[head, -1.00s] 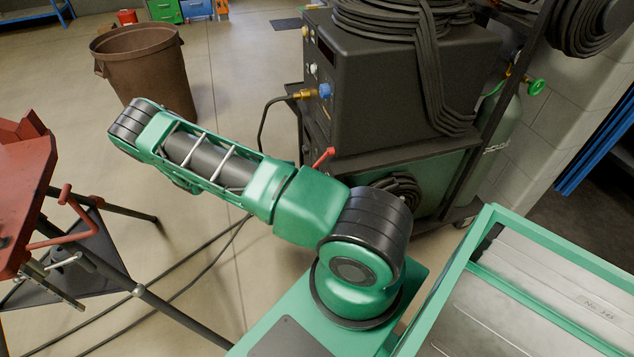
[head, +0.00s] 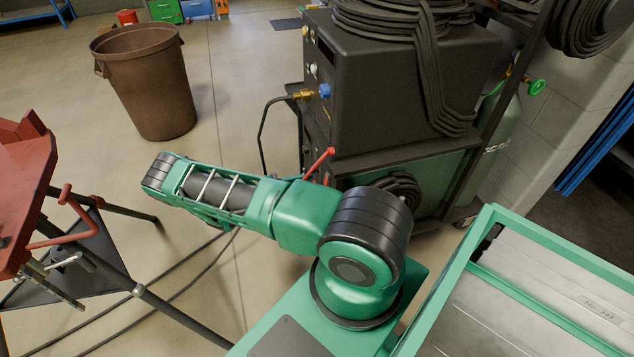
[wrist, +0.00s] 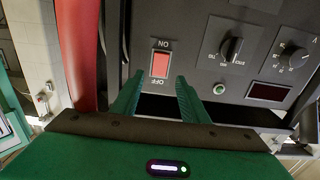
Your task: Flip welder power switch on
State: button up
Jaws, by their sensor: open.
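The welder (head: 400,95) is a black box on a cart in the head view, seen from the side. In the wrist view its dark front panel (wrist: 195,75) fills the upper middle. The red rocker power switch (wrist: 160,64) sits there between an ON label and an OFF label, both upside down in this view. My gripper (wrist: 160,79) is open and empty, with its green fingers on either side of the lower part of the switch as pictured. I cannot tell whether they touch the panel. The head view does not show my gripper.
Two black knobs (wrist: 232,47) and a dark red display (wrist: 268,92) are right of the switch. A large red bar (wrist: 80,50) stands close at left. In the head view, a brown bin (head: 148,85) and a red-topped stand (head: 25,190) flank open floor.

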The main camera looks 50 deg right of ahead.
aim_at(326, 179)
jog(key=shift+x, duration=2.25)
